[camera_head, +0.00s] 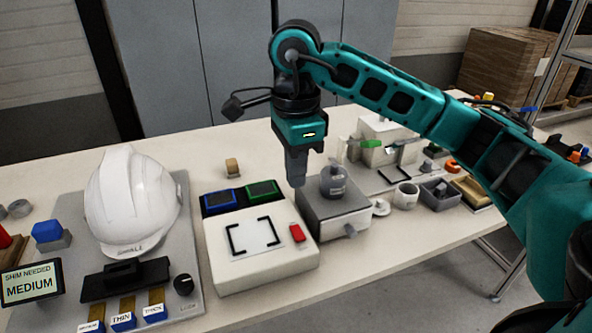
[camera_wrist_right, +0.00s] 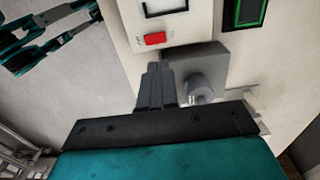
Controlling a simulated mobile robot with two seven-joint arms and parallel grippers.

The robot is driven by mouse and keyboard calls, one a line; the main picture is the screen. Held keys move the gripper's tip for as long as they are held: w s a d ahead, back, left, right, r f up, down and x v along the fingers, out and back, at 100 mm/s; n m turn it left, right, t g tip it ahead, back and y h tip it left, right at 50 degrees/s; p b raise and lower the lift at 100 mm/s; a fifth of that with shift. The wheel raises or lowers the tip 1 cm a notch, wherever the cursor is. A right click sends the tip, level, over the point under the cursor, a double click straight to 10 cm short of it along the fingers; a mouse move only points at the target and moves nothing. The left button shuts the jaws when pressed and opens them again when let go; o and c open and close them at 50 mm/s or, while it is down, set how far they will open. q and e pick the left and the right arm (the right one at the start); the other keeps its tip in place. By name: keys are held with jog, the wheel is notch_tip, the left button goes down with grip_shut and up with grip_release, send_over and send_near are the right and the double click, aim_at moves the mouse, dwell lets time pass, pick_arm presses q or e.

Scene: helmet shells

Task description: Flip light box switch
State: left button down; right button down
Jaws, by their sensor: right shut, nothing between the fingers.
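The light box (camera_head: 260,256) is a cream box with black corner marks on its bright top panel. Its red switch (camera_head: 297,233) sits at the right side of the top. My right gripper (camera_head: 296,182) is shut and empty, pointing down, above and behind the switch in the head view, apart from it. In the right wrist view the switch (camera_wrist_right: 155,38) shows beyond the shut fingertips (camera_wrist_right: 154,68). My left gripper is not identifiable; teal arm parts show at the upper left of the wrist view.
A grey block (camera_head: 330,212) with a dark round weight (camera_head: 333,180) stands right of the light box, near my gripper. Blue and green trays (camera_head: 221,201) lie behind it. A white helmet (camera_head: 130,200) stands at left.

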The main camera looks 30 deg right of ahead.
aim_at(296, 228)
pick_arm(q)
jog(key=shift+w+d+r+b, duration=0.1)
jog(key=shift+w+d+b, duration=0.2)
jog(key=shift+b, duration=0.1)
pick_arm(e)
notch_tip(296, 228, down, 11)
jog(key=shift+r, duration=0.2)
